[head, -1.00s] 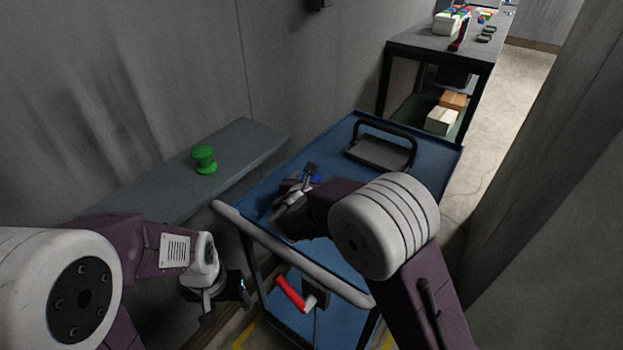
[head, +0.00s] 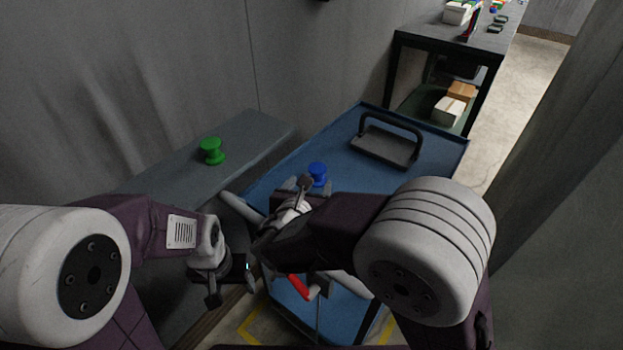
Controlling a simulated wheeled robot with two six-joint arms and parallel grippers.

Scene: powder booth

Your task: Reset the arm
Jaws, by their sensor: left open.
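My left gripper (head: 231,284) is open and empty, hanging low on the left, in front of the grey ledge and left of the cart. My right arm reaches across the cart's near edge. My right gripper (head: 297,184) is over the near part of the blue cart top, and the arm hides part of it; its jaw opening is not clear. A blue spool-shaped piece (head: 317,173) stands upright on the cart just beyond the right gripper. A green spool-shaped piece (head: 212,150) stands upright on the grey ledge (head: 245,135).
The blue cart (head: 345,172) carries a dark grey piece with a raised handle (head: 386,143) at its far end. A dark table (head: 470,45) with small items stands at the back, boxes (head: 449,109) beneath it. Walls close in on both sides.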

